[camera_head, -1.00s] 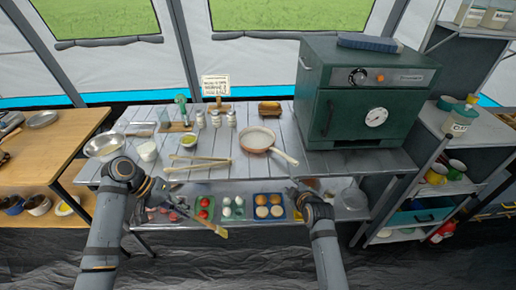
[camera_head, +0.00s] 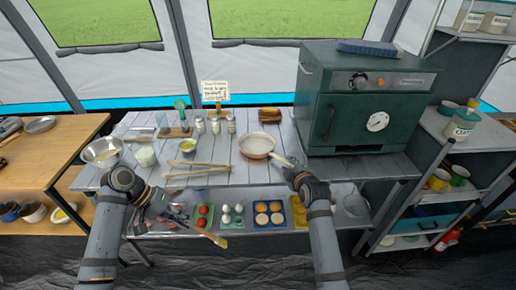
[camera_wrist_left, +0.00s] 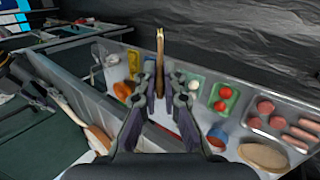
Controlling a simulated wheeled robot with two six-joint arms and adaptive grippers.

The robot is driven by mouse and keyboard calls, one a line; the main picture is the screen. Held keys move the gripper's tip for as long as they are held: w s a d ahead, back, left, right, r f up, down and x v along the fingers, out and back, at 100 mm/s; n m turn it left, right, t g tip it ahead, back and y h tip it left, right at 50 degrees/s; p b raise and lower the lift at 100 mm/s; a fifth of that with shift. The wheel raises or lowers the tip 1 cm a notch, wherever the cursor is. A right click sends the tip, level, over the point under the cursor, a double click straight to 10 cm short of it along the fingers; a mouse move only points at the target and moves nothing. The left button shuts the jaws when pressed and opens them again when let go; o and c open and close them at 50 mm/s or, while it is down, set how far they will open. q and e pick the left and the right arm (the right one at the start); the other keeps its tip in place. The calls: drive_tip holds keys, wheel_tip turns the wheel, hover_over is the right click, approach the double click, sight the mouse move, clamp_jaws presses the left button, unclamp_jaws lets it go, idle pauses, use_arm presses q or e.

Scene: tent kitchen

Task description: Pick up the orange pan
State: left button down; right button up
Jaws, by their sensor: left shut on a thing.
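The orange pan (camera_head: 257,146), with a copper-orange side and a cream inside, sits on the slatted grey table. Its pale handle (camera_head: 282,160) points toward the front right. My right gripper (camera_head: 290,167) is at the handle's end; its fingers are too small and hidden to tell whether they are open or touching it. My left gripper (camera_head: 160,205) is in front of the table's left part, shut on a wooden-handled brush (camera_head: 210,236). In the left wrist view the left fingers (camera_wrist_left: 160,88) close around the brush's thin shaft (camera_wrist_left: 160,55).
Wooden sticks (camera_head: 190,168) lie left of the pan. A green oven (camera_head: 365,100) stands close on the right. Jars (camera_head: 215,125) and a metal bowl (camera_head: 102,151) are further left. The lower shelf holds food trays (camera_head: 270,212).

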sight(286, 162)
drive_tip(key=x, duration=0.5)
drive_tip(key=shift+f, duration=0.15)
drive_tip(key=shift+s, duration=0.1)
drive_tip(key=shift+c, duration=0.5)
clamp_jaws()
